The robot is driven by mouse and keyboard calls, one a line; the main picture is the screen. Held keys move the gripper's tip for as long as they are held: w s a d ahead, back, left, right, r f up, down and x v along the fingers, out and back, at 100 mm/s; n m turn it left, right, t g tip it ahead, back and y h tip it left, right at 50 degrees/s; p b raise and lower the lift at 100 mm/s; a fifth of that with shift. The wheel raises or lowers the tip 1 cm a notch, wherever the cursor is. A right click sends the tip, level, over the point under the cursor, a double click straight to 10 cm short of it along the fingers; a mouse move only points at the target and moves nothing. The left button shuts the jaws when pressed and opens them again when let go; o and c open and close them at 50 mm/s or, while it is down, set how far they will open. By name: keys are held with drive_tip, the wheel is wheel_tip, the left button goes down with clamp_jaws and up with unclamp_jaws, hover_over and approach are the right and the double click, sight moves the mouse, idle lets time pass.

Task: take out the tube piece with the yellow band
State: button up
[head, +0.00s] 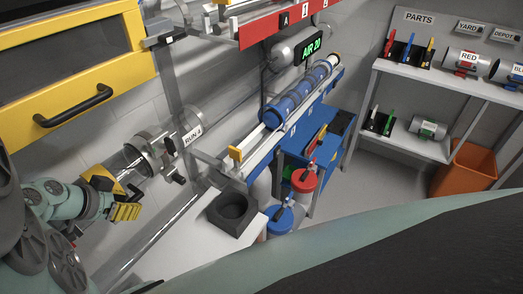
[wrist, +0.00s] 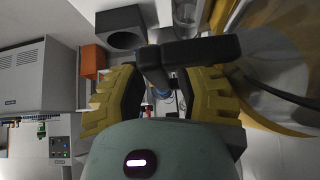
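My gripper (head: 126,196) is at the left of the head view, beside the lower end of a clear tube (head: 127,162) with a metal collar and a label that seems to read RUN 4. In the wrist view its yellow-and-black fingers (wrist: 158,85) stand apart. A black T-shaped handle (wrist: 205,50) lies just beyond the fingertips, its stem showing in the gap; I cannot tell if they touch. I cannot pick out a yellow band on any tube piece; the gripper hides part of the clear tube's end.
A yellow-framed door with a black handle (head: 73,106) is at upper left. A black holder with a round hole (head: 232,212) sits on a white bench. A blue tube assembly (head: 300,100), red and blue canisters, a parts shelf (head: 411,75) and an orange bin (head: 464,168) are farther right.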

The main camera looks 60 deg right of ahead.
drive_tip(key=shift+c, duration=0.2)
clamp_jaws()
idle(0.4)
